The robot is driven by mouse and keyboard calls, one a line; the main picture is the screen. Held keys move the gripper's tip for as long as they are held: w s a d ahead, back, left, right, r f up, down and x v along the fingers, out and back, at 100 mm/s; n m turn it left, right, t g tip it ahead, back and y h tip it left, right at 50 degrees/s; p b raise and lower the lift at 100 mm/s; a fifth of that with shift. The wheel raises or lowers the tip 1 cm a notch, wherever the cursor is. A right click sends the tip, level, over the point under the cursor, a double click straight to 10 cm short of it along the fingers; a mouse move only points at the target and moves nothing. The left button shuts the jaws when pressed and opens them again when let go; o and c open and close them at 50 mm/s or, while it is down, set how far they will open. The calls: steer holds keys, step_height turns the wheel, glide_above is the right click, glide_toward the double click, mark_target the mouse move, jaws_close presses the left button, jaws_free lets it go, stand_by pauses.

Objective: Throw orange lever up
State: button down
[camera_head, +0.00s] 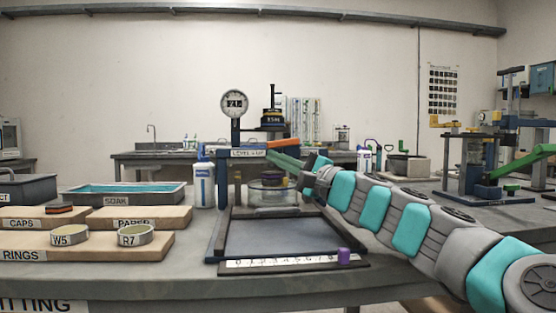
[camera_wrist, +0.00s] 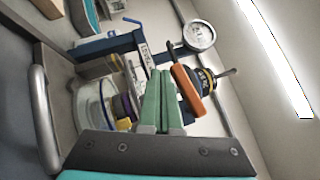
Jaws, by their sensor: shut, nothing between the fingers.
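The orange lever (camera_head: 284,143) sticks out to the right from the dark blue frame of a small press, roughly level in the head view. In the wrist view the orange lever (camera_wrist: 186,88) lies just right of my fingers. My gripper (camera_head: 270,153) has green fingers, pressed together and empty. In the head view they lie just below the lever, pointing left. In the wrist view my gripper (camera_wrist: 161,72) has its tips close beside the lever; I cannot tell whether they touch.
A dial gauge (camera_head: 234,103) and dark weights (camera_head: 272,117) top the press. A glass dish (camera_head: 268,194) stands under it, behind a dark tray (camera_head: 285,236) with a purple block (camera_head: 344,255). A white bottle (camera_head: 204,184) stands to the left. Wooden boards hold rings at far left.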

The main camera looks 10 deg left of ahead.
steer(key=v, duration=0.7)
steer(key=shift+s+d, duration=0.2)
steer(key=shift+d, duration=0.15)
steer(key=shift+f, duration=0.1)
